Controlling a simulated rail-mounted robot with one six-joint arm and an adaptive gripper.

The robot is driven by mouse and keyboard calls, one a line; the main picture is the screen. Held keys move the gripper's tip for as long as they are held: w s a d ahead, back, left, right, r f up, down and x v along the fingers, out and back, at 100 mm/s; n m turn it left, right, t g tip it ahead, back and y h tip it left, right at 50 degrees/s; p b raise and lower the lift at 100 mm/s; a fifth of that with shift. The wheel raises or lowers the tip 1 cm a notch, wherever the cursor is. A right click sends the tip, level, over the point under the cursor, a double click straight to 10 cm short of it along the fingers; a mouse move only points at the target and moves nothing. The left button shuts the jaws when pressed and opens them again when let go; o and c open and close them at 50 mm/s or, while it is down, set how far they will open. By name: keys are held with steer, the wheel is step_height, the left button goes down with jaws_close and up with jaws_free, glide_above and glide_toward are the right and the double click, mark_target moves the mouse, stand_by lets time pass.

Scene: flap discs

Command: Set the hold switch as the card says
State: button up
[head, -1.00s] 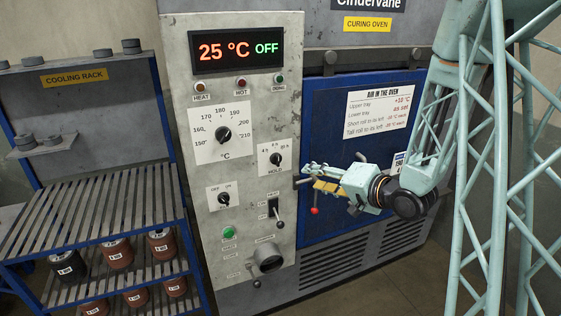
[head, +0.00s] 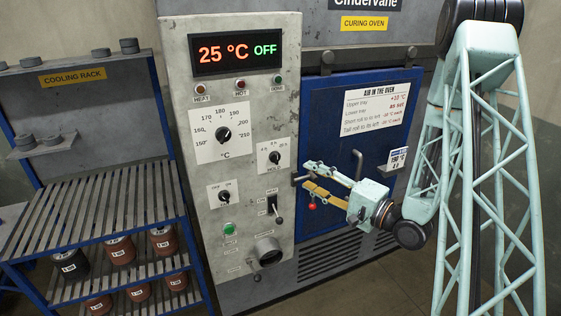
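The hold switch (head: 275,157) is a small black knob on a white plate on the oven's grey control panel. Its scale numbers and pointer are too small to read surely. A small white card (head: 397,160) stands at the right of the blue oven door; it reads 190 °C, with a smaller line below that I cannot read surely. I cannot see contact with the knob.
The panel display (head: 237,50) reads 25 °C OFF. A temperature dial (head: 223,134), a smaller on/off knob (head: 224,195) and a toggle lever (head: 274,209) share the panel. The cooling rack (head: 100,215) stands left.

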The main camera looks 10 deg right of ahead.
mark_target(278, 160)
steer(key=shift+w, duration=0.1)
stand_by(0.4)
steer(key=shift+p+x, duration=0.75)
steer(key=shift+x, duration=6.05)
steer(key=shift+c, duration=0.2)
steer(key=c, duration=0.8)
